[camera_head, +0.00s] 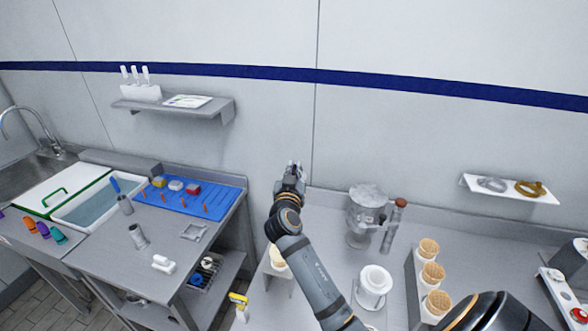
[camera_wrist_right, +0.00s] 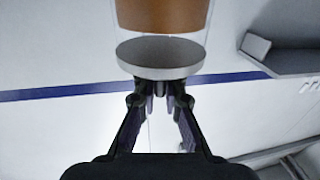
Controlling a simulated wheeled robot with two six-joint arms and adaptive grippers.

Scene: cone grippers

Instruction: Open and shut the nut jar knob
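A glass jar (camera_head: 366,212) with a clear lid stands on the right counter in the head view. A small dark knob-like part (camera_head: 382,218) sits on its right side. My right gripper (camera_head: 294,168) is raised left of the jar, against the wall and apart from it. In the right wrist view, the gripper's fingers (camera_wrist_right: 166,98) come close together beside a pale disc on a clear container with brown contents (camera_wrist_right: 160,14). The disc partly covers the fingertips, so I cannot tell whether they touch or grip anything. My left gripper is out of view.
A white tub (camera_head: 374,284) and a holder with waffle cones (camera_head: 432,272) stand on the right counter. A wall shelf (camera_head: 222,108) hangs at left, another (camera_head: 512,192) at right. A blue tray (camera_head: 222,190) lies on the left counter.

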